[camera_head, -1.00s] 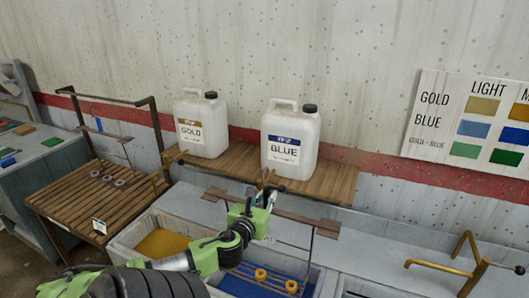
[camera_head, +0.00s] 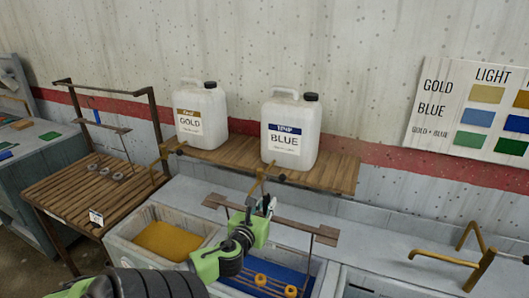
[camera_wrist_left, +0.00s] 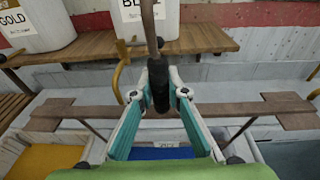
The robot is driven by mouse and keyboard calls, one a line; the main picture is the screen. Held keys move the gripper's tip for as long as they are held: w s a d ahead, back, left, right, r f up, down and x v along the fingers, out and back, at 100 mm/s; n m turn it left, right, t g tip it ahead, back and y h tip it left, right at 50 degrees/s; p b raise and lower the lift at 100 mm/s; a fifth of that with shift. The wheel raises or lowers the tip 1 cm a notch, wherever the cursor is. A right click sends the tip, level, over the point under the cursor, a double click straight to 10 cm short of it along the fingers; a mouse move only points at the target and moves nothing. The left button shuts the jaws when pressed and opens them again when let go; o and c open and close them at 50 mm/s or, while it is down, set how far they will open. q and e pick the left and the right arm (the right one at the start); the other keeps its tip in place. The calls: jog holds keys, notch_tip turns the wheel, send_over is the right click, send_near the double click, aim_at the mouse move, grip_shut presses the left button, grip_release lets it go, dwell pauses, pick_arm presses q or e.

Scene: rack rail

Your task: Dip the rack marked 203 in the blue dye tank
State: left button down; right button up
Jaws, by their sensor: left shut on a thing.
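My left gripper (camera_head: 262,207) is shut on the dark upright grip of a hanging rack; the left wrist view shows the fingers on both sides of that grip (camera_wrist_left: 160,86). The rack has a brown crossbar (camera_head: 292,222), thin side rods and a lower frame with gold-coloured rings (camera_head: 260,280). I cannot read a number on it. Its lower part is over or in the blue dye tank (camera_head: 318,279); whether the rings touch the blue dye (camera_head: 285,268) I cannot tell. My right gripper is not in view.
A gold dye tank (camera_head: 205,225) stands left of the blue one. GOLD (camera_head: 200,115) and BLUE (camera_head: 291,130) jugs stand on a wooden shelf (camera_head: 335,170) behind. A slatted stand (camera_head: 75,195) with grey rings is at left. Brass pipes (camera_head: 470,255) stand at right.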

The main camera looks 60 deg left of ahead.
pick_arm(q)
notch_tip(320, 180, down, 10)
jog(key=b, duration=0.7)
jog(key=shift+f, duration=0.25)
dwell(2.3)
